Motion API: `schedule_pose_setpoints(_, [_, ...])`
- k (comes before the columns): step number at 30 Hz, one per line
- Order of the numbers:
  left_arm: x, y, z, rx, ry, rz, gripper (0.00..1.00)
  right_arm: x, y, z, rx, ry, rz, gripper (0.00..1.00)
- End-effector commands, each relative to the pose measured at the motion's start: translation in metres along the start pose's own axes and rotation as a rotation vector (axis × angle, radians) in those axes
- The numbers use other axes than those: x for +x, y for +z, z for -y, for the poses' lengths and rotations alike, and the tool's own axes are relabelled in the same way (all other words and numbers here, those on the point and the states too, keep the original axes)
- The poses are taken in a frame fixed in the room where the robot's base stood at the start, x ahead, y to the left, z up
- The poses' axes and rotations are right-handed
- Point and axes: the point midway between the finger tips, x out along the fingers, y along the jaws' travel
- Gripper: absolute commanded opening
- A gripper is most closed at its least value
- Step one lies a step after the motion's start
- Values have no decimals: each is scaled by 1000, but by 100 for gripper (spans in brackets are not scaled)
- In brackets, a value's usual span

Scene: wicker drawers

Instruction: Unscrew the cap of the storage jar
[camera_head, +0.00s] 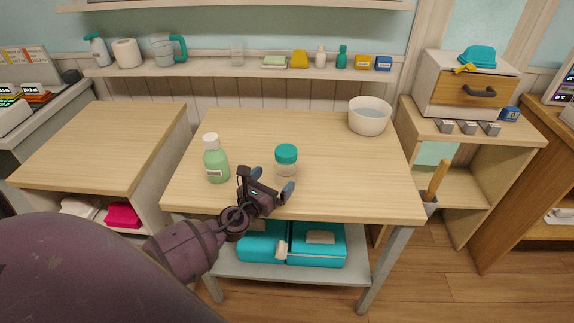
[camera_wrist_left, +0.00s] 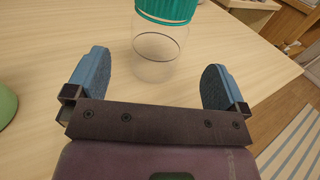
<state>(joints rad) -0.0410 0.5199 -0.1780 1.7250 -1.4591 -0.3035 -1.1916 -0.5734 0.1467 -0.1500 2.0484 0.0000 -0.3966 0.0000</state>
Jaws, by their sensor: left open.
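The storage jar (camera_head: 286,170) is clear with a teal cap (camera_head: 286,154) on top. It stands upright on the wooden table. My left gripper (camera_head: 273,184) is open just in front of the jar, with its fingers pointing toward it. In the left wrist view the jar (camera_wrist_left: 156,55) is ahead, centred between the two blue fingertips (camera_wrist_left: 156,80) and apart from both. The cap (camera_wrist_left: 168,8) is at the top edge there and partly cut off. My right gripper is in neither view.
A green bottle with a white cap (camera_head: 215,160) stands left of the jar, near my left gripper. A white bowl (camera_head: 369,117) is at the table's back right. The table (camera_head: 345,185) is clear right of the jar. Teal boxes (camera_head: 317,246) lie on the lower shelf.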

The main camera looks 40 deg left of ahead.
Motion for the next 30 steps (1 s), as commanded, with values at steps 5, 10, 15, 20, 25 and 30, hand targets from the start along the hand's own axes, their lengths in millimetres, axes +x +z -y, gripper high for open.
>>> schedule_pose_setpoints(5, [17, 0, 0, 0, 0, 0, 100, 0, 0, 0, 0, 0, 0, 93])
schedule_pose_setpoints(10, [26, 0, 0, 0, 0, 0, 100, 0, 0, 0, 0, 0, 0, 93])
schedule_pose_setpoints(15, [48, 0, -1, -1, 1, 1, 100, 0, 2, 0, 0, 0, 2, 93])
schedule_pose_setpoints(20, [65, -1, -1, -1, 0, -1, 100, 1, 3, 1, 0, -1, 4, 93])
schedule_pose_setpoints(25, [71, -1, -2, -1, 0, -1, 100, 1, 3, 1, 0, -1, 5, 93])
schedule_pose_setpoints(30, [71, -1, -1, -1, 0, -1, 100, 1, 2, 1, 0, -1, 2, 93])
